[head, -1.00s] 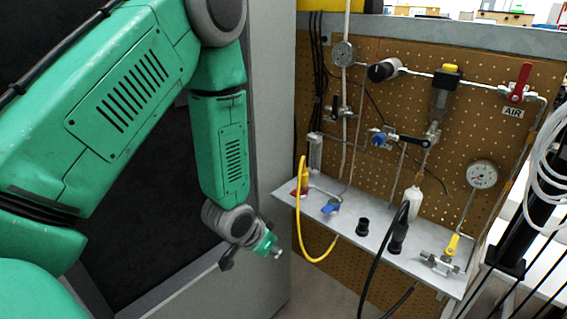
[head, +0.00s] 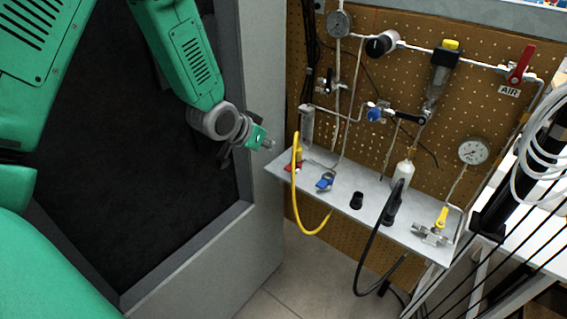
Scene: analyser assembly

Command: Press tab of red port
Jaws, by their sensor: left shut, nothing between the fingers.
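The red port (head: 291,167) sits at the left end of a grey metal shelf, partly hidden by the yellow hose (head: 296,196) that runs from it and hangs down in front. Its tab is too small to make out. My left gripper (head: 267,145) is shut and empty. In the picture its tip is just left of the red port and a little above it, with a visible gap. A blue port (head: 326,181) is to the right of the red one. My right gripper is not in view.
The shelf (head: 373,207) also holds black fittings (head: 356,200), a black hose (head: 369,250) and a yellow-handled valve (head: 441,218). A brown pegboard (head: 395,70) with gauges and pipes stands behind. A grey cabinet edge (head: 262,80) is beside my left arm.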

